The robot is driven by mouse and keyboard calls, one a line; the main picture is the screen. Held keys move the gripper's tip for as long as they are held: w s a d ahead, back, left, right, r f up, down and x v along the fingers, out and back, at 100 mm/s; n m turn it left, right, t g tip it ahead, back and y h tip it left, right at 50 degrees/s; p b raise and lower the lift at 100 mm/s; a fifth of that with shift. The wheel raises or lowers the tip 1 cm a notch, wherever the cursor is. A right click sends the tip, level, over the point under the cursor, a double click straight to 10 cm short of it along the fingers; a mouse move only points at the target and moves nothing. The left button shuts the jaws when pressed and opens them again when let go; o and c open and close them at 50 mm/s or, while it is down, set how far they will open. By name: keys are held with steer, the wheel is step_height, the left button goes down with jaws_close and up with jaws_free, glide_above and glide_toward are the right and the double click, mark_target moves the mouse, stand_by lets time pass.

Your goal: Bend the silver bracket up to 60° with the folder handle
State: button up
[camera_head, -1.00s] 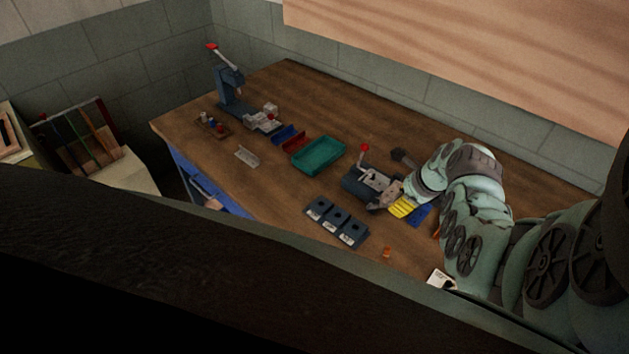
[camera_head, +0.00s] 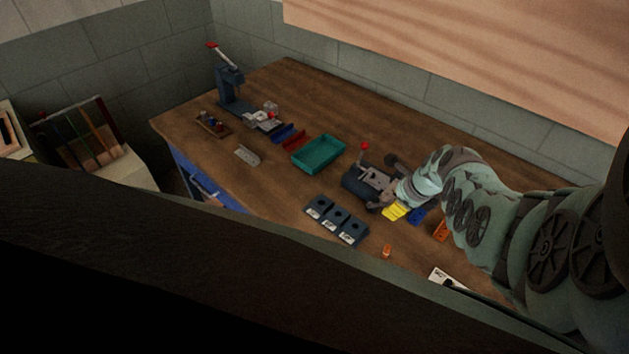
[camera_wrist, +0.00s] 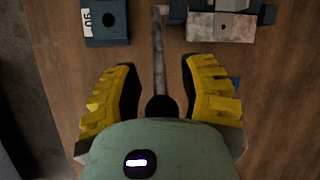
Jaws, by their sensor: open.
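The folder (camera_head: 360,186) is a dark block with silver plates on the bench, right of centre; it also shows at the top of the wrist view (camera_wrist: 265,14). In the wrist view, a grey rod with a dark round end, apparently the folder handle (camera_wrist: 158,50), runs down between my fingers. My gripper (camera_wrist: 162,64) is open, with one yellow-and-black finger on each side of the rod and a gap to both. A silver plate with a small hole, apparently the silver bracket (camera_wrist: 237,29), lies at the folder. Its bend angle cannot be told.
Dark numbered blocks (camera_head: 337,219) stand in front of the folder; one (camera_wrist: 105,20) shows in the wrist view. A green tray (camera_head: 319,154) lies left of the folder. Blue (camera_head: 417,216) and orange (camera_head: 441,231) bins are near my arm. A lever press (camera_head: 230,88) stands far left.

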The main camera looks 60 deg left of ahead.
jaws_close()
stand_by(0.6)
